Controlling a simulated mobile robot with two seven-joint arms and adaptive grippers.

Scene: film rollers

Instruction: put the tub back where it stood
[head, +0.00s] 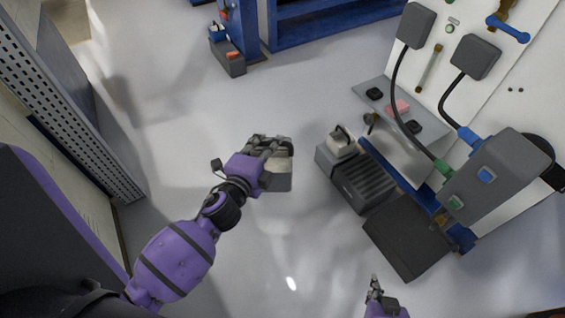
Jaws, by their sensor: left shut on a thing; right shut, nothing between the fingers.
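My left gripper (272,147) is shut on a small tub (279,181), pale towards the top and grey-beige below. The fingers lie over its upper edge, and the gripper hides part of it. The tub is over the open pale floor, left of the dark grey ribbed unit. My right gripper (375,287) is at the bottom edge of the head view, shut and empty, apart from the tub and below the dark flat panel.
A dark grey ribbed unit (366,183) with a pale object (342,143) on it stands right of centre. A dark flat panel (405,236) adjoins it. A grey machine (498,180) with cables is at right. A perforated panel (70,95) stands left. The middle floor is clear.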

